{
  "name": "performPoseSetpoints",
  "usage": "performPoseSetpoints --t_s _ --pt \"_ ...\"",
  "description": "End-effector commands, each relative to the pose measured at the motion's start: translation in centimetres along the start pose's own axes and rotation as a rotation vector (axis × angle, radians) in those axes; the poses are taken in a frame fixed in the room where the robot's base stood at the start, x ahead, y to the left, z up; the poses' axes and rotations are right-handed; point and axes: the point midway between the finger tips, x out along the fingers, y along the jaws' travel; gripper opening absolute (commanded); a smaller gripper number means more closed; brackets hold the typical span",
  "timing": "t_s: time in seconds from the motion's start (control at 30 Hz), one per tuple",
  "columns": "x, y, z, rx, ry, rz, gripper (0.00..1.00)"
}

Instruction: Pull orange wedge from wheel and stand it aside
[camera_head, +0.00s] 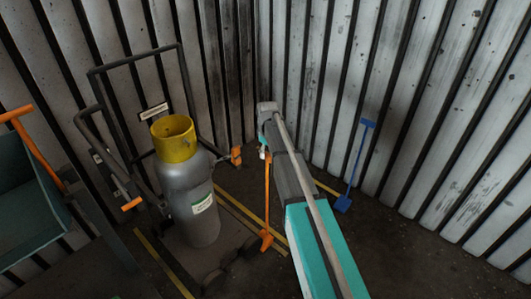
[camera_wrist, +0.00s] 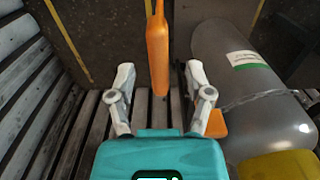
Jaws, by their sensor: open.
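The orange wedge (camera_head: 267,239) is on the floor at the foot of the cylinder trolley, near a dark wheel (camera_head: 236,257). Its long orange handle (camera_head: 267,195) stands nearly upright. My gripper (camera_head: 264,150) is at the handle's upper end, partly hidden by my arm. In the wrist view my gripper (camera_wrist: 160,74) is open, with the handle (camera_wrist: 158,50) between the two fingers in the picture, apart from both. I cannot tell whether the handle is fully inside the jaws. The contact between wedge and wheel is not clear.
A grey gas cylinder (camera_head: 195,193) with a yellow collar (camera_head: 173,139) stands on the dark-framed trolley (camera_head: 95,85). A blue long-handled wedge (camera_head: 356,165) stands near the right wall. A teal bin (camera_head: 25,215) is at left. Corrugated walls close the corner; floor right of my arm looks clear.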

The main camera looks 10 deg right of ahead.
Motion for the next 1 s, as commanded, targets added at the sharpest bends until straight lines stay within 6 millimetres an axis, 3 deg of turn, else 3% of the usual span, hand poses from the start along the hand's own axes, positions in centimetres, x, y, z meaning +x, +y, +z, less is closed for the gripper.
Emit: performPoseSetpoints --t_s 0.3,0.77,1.0 --pt "2.0 0.1 0.0 0.001 0.0 0.0 0.66" --pt "2.2 0.1 0.1 0.002 0.0 0.0 0.66" --pt "2.2 0.1 0.1 0.002 0.0 0.0 0.23"
